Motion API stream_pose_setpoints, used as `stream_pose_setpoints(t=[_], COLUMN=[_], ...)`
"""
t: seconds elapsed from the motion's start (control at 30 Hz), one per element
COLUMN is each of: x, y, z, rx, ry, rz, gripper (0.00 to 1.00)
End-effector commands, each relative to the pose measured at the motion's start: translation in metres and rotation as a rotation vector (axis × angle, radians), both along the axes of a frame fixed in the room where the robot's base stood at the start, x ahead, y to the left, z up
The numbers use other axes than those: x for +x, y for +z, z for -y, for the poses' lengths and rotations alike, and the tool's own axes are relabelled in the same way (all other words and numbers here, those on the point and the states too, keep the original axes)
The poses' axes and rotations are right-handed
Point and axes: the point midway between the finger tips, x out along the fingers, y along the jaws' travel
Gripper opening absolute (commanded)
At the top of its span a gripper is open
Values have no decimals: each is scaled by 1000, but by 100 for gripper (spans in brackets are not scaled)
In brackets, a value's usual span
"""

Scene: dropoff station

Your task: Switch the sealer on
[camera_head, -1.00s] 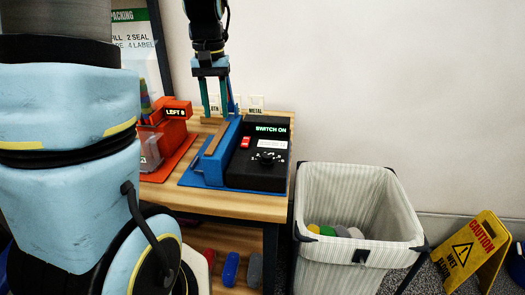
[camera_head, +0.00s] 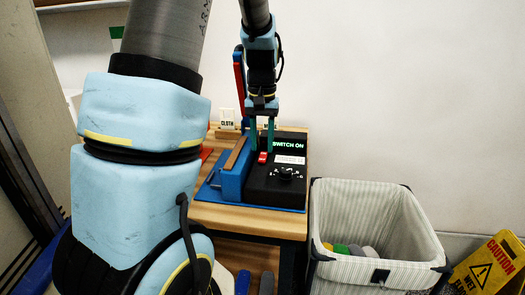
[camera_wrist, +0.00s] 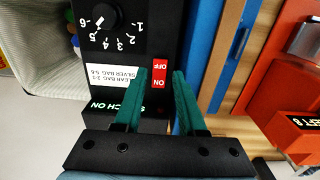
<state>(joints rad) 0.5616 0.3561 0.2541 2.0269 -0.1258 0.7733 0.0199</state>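The sealer is a black control box (camera_head: 259,187) with a blue sealing part (camera_head: 233,178) on its left, on a blue base plate. Its display (camera_head: 290,145) reads "SWITCH ON" in green. A red rocker switch (camera_wrist: 160,74) marked OFF and ON is on the box top; it also shows in the head view (camera_head: 263,158). Which side is pressed I cannot tell. My gripper (camera_wrist: 160,73) points down over the switch, fingers apart, with nothing between them. In the head view my gripper (camera_head: 262,150) is right at the switch; contact is unclear.
A round numbered dial (camera_wrist: 99,17) and a white label (camera_wrist: 115,77) are on the box near the fingers. An orange-red device (camera_wrist: 292,135) stands beside the sealer. A striped bin (camera_head: 345,210) and a yellow caution sign (camera_head: 487,262) stand right of the table.

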Motion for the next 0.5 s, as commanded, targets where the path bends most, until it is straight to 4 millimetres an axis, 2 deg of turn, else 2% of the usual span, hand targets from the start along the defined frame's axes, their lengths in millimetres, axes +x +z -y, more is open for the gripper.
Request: stream_pose_setpoints(t=[0.2, 0.5], x=[0, 0], y=[-26, -33], z=[-1, 0], rx=[2, 0], ry=[0, 0], rz=[-3, 0], gripper=[40, 40])
